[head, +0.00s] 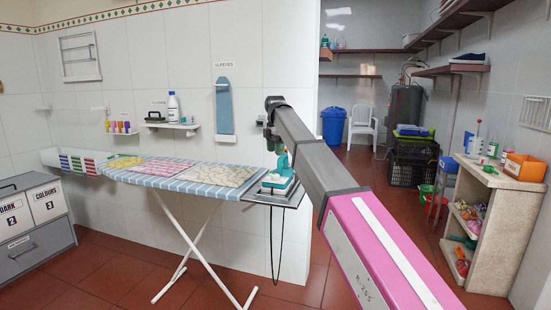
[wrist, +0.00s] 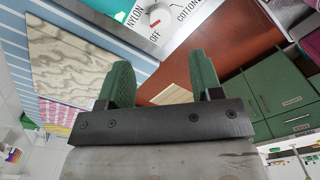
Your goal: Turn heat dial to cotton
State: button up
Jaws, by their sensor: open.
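The heat dial (wrist: 160,14) is a round pale knob at the top edge of the wrist view, partly cut off. It sits on a white panel marked NYLON, OFF and COTTON. A red mark shows on the dial on the side toward OFF. My gripper (wrist: 160,62) has two green fingers spread apart with nothing between them; the dial appears beyond their tips, not touching. In the head view a teal and white iron (head: 279,181) stands at the right end of the ironing board, with my gripper just above it, mostly hidden by my arm.
The ironing board (head: 160,180) has a blue striped cover with cloths on it. A wall shelf (head: 172,125) holds a bottle and a dark iron. Grey hampers (head: 35,222) stand at left. A stone shelf unit (head: 490,230) stands at right. Red floor lies clear in front.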

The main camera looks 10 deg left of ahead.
aim_at(276, 175)
notch_tip(276, 175, down, 11)
jog(key=n, duration=0.5)
jog(key=shift+w+r, duration=0.15)
dwell(0.4)
jog(key=c, duration=0.9)
